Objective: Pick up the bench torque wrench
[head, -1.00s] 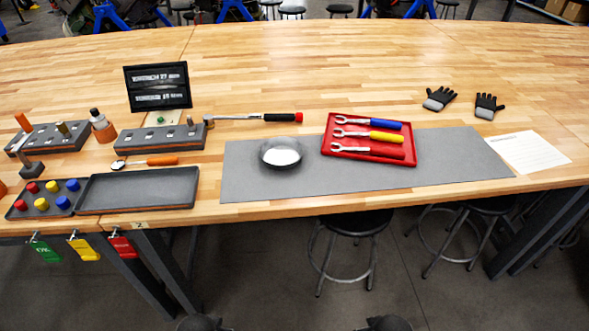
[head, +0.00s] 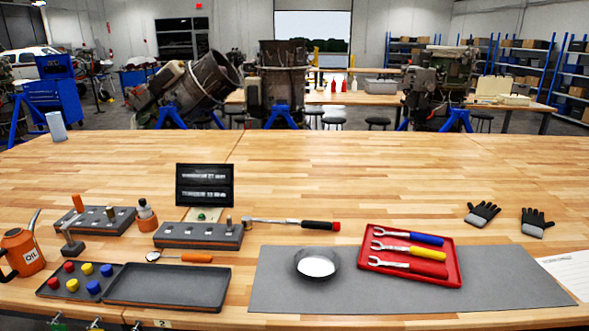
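The bench torque wrench (head: 290,223) lies on the wooden bench in the head view. It has a silver shaft, a black grip and a red end cap at the right. Its head, at the left, lies close to the right end of a grey block holder (head: 198,236); I cannot tell whether they touch. Neither of my grippers shows in the view.
A grey mat (head: 290,285) carries a round metal dish (head: 318,264) and a red tray (head: 451,270) of open-ended wrenches. A black display (head: 205,185) stands behind the block holder. An orange oil can (head: 22,253) stands at left.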

